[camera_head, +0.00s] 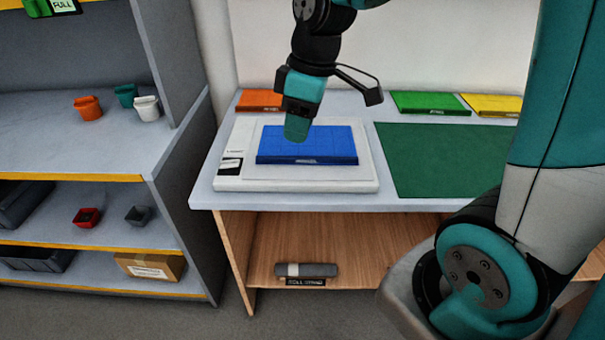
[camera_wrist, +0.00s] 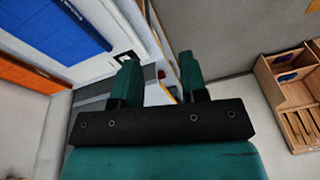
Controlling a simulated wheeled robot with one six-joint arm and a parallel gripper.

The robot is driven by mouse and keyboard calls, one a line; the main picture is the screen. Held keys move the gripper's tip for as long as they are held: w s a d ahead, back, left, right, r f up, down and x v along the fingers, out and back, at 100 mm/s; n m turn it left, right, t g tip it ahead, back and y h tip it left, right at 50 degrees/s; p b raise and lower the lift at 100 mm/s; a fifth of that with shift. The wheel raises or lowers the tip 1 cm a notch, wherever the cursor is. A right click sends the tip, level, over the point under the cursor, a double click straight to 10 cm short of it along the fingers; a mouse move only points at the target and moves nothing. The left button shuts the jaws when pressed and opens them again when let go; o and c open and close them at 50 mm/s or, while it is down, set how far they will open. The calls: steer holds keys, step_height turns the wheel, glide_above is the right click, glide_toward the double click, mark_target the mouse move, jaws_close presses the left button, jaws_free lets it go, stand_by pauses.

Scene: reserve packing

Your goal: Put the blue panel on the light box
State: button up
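The blue panel (camera_head: 320,148) lies flat on the white light box (camera_head: 240,180) at the left of the table; the box's pale border shows around it. My gripper (camera_head: 297,132) points down in front of the panel's left part in the head view. In the wrist view my gripper (camera_wrist: 160,80) has its two teal fingers apart with nothing between them. There the blue panel (camera_wrist: 58,28) shows at the upper left, outside the fingers. I cannot tell the exact height of the fingertips above the panel.
An orange panel (camera_head: 259,100), a green panel (camera_head: 430,103) and a yellow panel (camera_head: 492,104) lie along the table's back. A dark green mat (camera_head: 435,160) lies right of the light box. Shelves (camera_head: 75,145) with small cups stand left. A grey roll (camera_head: 305,270) lies below the table.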

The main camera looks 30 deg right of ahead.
steer(key=s+a+r+m+y, duration=0.1)
steer(key=s+a, duration=0.4)
steer(key=s, duration=0.2)
steer(key=s+a+r+m+y, duration=0.1)
steer(key=s+a+r, duration=0.1)
steer(key=s+a, duration=0.3)
steer(key=s, duration=0.3)
steer(key=shift+s+a+g, duration=0.3)
steer(key=shift+a+g, duration=0.05)
steer(key=shift+g, duration=0.05)
steer(key=shift+w, duration=0.1)
steer(key=shift+c, duration=0.5)
